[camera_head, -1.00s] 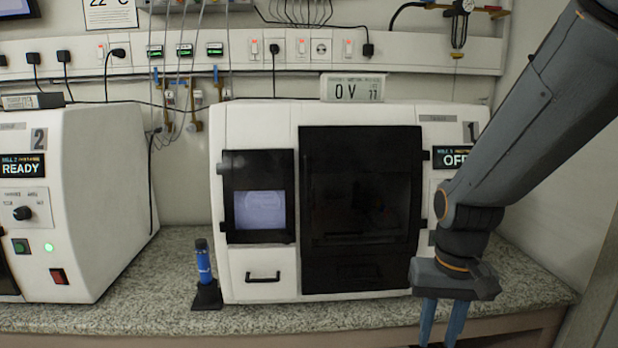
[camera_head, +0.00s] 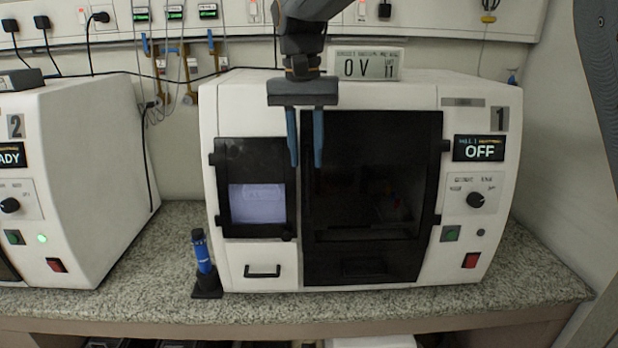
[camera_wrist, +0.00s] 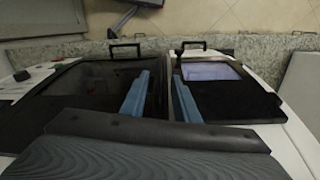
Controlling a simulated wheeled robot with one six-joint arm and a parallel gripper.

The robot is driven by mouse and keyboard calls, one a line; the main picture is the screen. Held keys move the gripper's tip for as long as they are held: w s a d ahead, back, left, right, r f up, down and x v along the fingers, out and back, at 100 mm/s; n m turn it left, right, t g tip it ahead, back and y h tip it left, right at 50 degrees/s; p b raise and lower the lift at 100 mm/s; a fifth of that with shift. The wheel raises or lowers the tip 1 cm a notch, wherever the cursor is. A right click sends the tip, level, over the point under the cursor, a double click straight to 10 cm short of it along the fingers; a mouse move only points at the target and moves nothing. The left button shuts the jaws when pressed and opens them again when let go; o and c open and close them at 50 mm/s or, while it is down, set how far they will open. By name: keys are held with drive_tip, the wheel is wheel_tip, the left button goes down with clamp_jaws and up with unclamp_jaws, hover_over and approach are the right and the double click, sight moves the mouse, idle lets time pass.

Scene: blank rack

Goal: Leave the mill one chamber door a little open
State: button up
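Mill one (camera_head: 470,100) is the white machine marked 1, and its display (camera_head: 480,148) reads OFF. Its large dark chamber door (camera_head: 372,150) looks shut, with black hinge pieces on its right edge. A recessed handle (camera_head: 364,268) shows low on it. My gripper (camera_head: 306,160) points down in front of the door's upper left edge, fingers apart and empty. I cannot tell how close the fingers are to it. In the wrist view, my gripper (camera_wrist: 163,85) shows two blue fingers apart, between the dark door (camera_wrist: 95,88) and the smaller windowed door.
A smaller windowed door (camera_head: 255,155) is left of the chamber door, above a drawer (camera_head: 262,255). A blue cylinder in a black holder (camera_head: 204,265) stands at the machine's left. Mill two (camera_head: 90,180) is further left. A sign (camera_head: 368,66) sits on top.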

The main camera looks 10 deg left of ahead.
sight(308, 172)
drive_tip(key=shift+d+f+p, duration=0.2)
drive_tip(key=shift+f+p, duration=0.7)
drive_tip(key=shift+f, duration=2.6)
drive_tip(key=shift+c, duration=0.3)
clamp_jaws()
